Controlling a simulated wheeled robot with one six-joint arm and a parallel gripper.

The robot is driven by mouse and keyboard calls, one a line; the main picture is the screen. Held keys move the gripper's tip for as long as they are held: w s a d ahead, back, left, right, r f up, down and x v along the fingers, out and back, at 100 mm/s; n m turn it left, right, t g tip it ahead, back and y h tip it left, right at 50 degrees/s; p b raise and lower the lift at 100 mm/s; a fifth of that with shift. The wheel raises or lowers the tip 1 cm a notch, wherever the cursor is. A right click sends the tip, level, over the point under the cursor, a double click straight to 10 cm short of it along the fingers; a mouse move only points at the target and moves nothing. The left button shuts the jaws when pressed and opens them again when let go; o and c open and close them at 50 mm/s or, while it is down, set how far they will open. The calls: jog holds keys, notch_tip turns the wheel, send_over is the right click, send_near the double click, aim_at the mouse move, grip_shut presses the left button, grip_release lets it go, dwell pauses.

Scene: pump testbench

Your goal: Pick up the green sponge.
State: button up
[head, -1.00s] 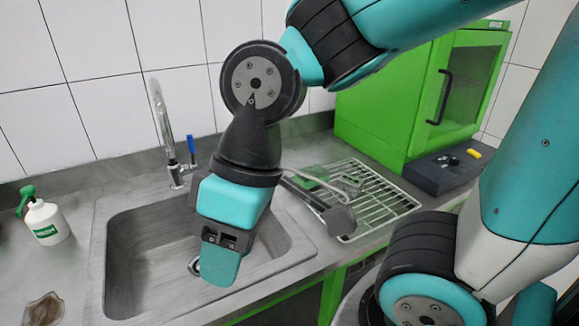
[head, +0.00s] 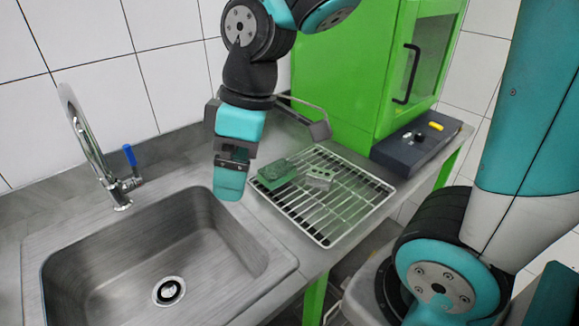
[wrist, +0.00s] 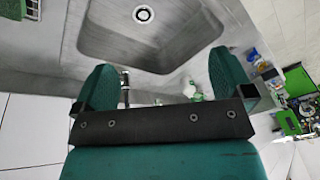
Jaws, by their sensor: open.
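A green block (head: 275,173), which looks like the green sponge, lies on the left part of the wire rack (head: 345,223) in the head view. My gripper (head: 230,183) hangs left of it, over the right back edge of the sink, apart from the block. In the wrist view my gripper (wrist: 163,65) shows two teal fingers spread wide with nothing between them. A green patch (wrist: 12,8) at the wrist view's upper left corner is cut off by the frame.
A grey-green part (head: 318,178) lies just right of the block. The sink (head: 150,255) is empty, with a tap (head: 95,150) behind it. A green cabinet (head: 345,85) stands behind the rack, with a dark control box (head: 420,140) in front.

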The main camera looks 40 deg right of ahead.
jog(key=w+d+n+h+p, duration=0.2)
jog(key=w+d+n, duration=0.1)
jog(key=w+d, duration=0.6)
jog(key=n+h+p, duration=0.1)
jog(key=n+p, duration=0.4)
send_over(278, 168)
jog(key=shift+g, duration=0.3)
jog(key=f, duration=1.6)
jog(key=shift+d+f, duration=0.25)
jog(key=shift+a+f+p, duration=0.15)
jog(key=shift+f+p, duration=1.25)
jog(key=shift+f, duration=1.75)
jog(key=c, duration=1)
jog(key=shift+r, duration=0.1)
